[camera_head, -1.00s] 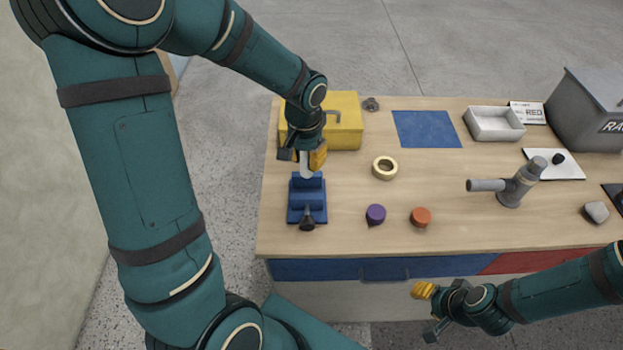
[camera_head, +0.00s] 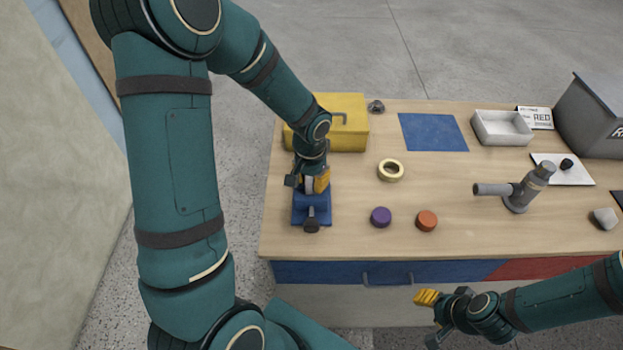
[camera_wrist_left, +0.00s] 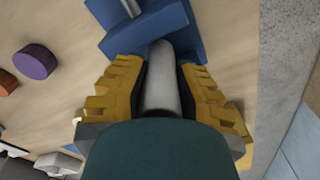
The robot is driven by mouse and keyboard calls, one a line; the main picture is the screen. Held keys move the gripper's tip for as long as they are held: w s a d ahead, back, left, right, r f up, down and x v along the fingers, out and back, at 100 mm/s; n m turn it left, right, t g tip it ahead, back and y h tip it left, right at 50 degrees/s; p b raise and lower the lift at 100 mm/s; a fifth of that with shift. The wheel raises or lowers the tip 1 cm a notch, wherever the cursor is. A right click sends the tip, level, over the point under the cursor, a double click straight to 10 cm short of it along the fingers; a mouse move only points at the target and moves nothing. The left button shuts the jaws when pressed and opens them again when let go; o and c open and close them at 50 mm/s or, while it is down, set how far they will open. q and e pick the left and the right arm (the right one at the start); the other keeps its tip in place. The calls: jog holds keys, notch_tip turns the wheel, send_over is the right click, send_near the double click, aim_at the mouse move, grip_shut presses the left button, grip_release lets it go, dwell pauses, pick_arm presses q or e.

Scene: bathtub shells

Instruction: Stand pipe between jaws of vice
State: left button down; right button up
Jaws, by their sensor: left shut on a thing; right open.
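The blue vice (camera_head: 312,208) stands at the left front of the workbench, its handle pointing to the front. My left gripper (camera_head: 312,184) is at the rear of the vice, shut on the pale grey pipe (camera_head: 308,184). In the left wrist view, the pipe (camera_wrist_left: 162,85) lies between the yellow fingers, its far end against or very close to the blue vice (camera_wrist_left: 148,28). I cannot tell whether that end is between the jaws. The gripper hides much of the pipe in the head view. My right gripper (camera_head: 430,318) is open and empty in front of the bench.
A yellow toolbox (camera_head: 345,125) stands just behind the left gripper. A tape roll (camera_head: 390,170), a purple cap (camera_head: 380,217) and an orange cap (camera_head: 426,221) lie to the right. Farther right are a grey pipe fitting (camera_head: 518,190) and a white tray (camera_head: 502,128).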

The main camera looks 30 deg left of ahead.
pick_arm(q)
jog(key=shift+f, duration=0.35)
jog(key=shift+b, duration=0.3)
jog(key=shift+s+f, duration=0.15)
jog(key=shift+f, duration=0.1)
jog(key=c, duration=0.8)
grip_release()
jog(key=shift+c, duration=0.2)
jog(key=shift+r+p, duration=0.4)
notch_tip(320, 180, up, 13)
jog(key=shift+f+p, duration=0.2)
jog(key=shift+p, duration=0.65)
